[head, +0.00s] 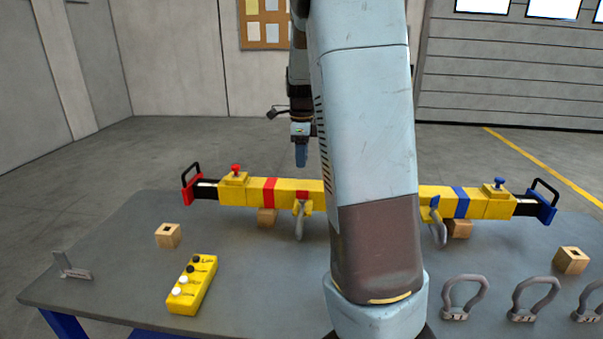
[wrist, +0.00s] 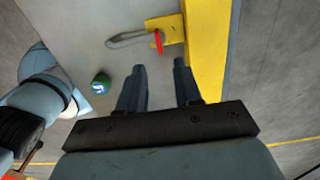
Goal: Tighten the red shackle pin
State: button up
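The red shackle pin (wrist: 158,42) sits in a yellow lug on the side of the yellow beam (wrist: 205,60) in the wrist view. In the head view, the red pin (head: 302,195) shows at the top of the grey shackle (head: 299,222), which hangs from the beam left of centre. The shackle (wrist: 126,40) also shows in the wrist view. My gripper (wrist: 159,70) is open and empty, its two fingers apart, with the red pin beyond the fingertips. In the head view, my gripper (head: 301,163) is above the beam, near the red band.
The beam lies on wooden blocks on a grey table (head: 130,250). A blue-marked shackle (head: 438,225) hangs at right. A yellow button box (head: 191,285), wooden blocks and loose shackles (head: 465,298) lie in front. My arm hides the beam's middle.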

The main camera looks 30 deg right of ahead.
jog(key=shift+r, duration=1.6)
jog(key=s+a+r+n+t, duration=0.1)
jog(key=s+a+n+t, duration=0.1)
jog(key=s+a+n, duration=0.3)
jog(key=s+a+r+n+t, duration=0.1)
jog(key=s+a+n, duration=0.4)
jog(key=s+n, duration=0.6)
jog(key=s+a+r+n+t, duration=0.2)
jog(key=s+a+n, duration=0.3)
jog(key=s+n, duration=0.4)
jog(key=s+r, duration=0.1)
jog(key=s, duration=0.1)
jog(key=shift+s+r+t, duration=0.2)
jog(key=shift+s+t, duration=0.1)
jog(key=shift+d, duration=0.1)
